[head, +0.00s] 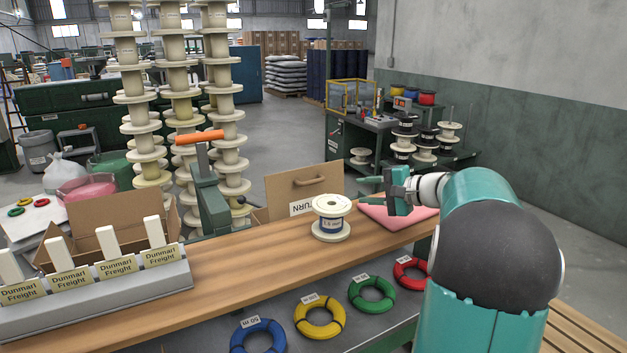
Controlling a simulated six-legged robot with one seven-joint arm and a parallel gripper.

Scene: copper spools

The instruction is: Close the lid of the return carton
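The return carton (259,216) stands behind the wooden bench, and the bench edge and a spool hide most of it. Its lid (304,186) is a brown cardboard panel with a handle, and it stands raised. A white label, partly covered and reading "TURN", shows below the handle. My gripper (366,189) is just right of the lid, above the bench's far edge. Its two dark green fingers point left and are apart, with nothing visible between them. I cannot tell whether a finger touches the lid.
A white spool (331,218) stands on the bench (232,258) in front of the carton. A pink cloth (400,218) lies below my gripper. A green press with an orange handle (199,137) rises left of the carton. A grey holder with "Dunmari Freight" cards (95,290) stands at left.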

